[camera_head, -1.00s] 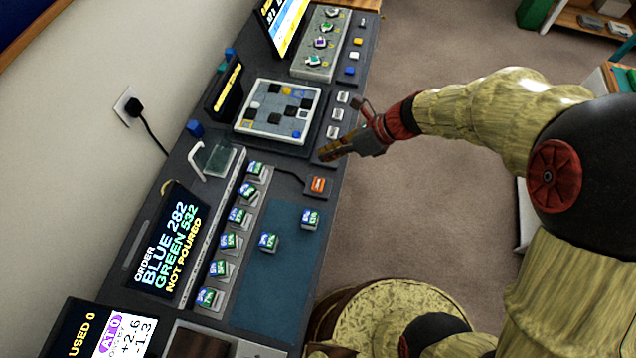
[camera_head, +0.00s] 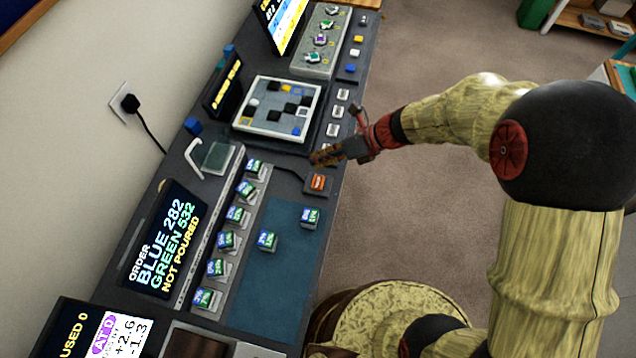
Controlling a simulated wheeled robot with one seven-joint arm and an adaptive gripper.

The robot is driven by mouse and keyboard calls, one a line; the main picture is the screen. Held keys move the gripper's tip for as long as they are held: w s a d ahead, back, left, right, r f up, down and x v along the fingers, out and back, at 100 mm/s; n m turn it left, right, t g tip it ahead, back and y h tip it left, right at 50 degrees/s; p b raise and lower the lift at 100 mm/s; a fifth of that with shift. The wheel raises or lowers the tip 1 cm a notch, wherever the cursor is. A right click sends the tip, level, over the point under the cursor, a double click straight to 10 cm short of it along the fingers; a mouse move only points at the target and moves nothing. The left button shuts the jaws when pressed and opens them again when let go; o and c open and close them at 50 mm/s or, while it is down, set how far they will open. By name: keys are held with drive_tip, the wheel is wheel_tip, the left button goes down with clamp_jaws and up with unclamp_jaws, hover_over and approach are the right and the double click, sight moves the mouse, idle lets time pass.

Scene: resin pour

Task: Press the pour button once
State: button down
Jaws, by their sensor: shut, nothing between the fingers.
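The orange-red pour button (camera_head: 318,182) sits on a small dark box on the bench, with a cable running to it from the left. My gripper (camera_head: 316,158) is shut and empty. Its fingertips are just above the button box in the picture, and I cannot tell their height over the bench. The button shows fully, with no finger on it. The order screen (camera_head: 165,243) reads BLUE 282, GREEN 532, NOT POURED.
Several small blue-and-green labelled cubes stand in a row beside a teal mat (camera_head: 268,275); two cubes (camera_head: 267,240) stand on the mat. A checkered board (camera_head: 277,107) and white keys (camera_head: 332,130) lie beyond the gripper. A glass-like stand (camera_head: 217,156) is at left.

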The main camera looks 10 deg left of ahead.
drive_tip(key=b, duration=0.5)
hover_over(319, 179)
wheel_tip(319, 179, down, 6)
drive_tip(key=shift+f, duration=0.45)
drive_tip(key=shift+f, duration=0.15)
idle(0.7)
drive_tip(key=shift+f, duration=0.3)
drive_tip(key=shift+f, duration=0.45)
idle(0.9)
drive_tip(key=shift+r, duration=0.15)
drive_tip(key=shift+r+p, duration=0.75)
drive_tip(key=shift+p, duration=0.05)
drive_tip(key=shift+r, duration=0.1)
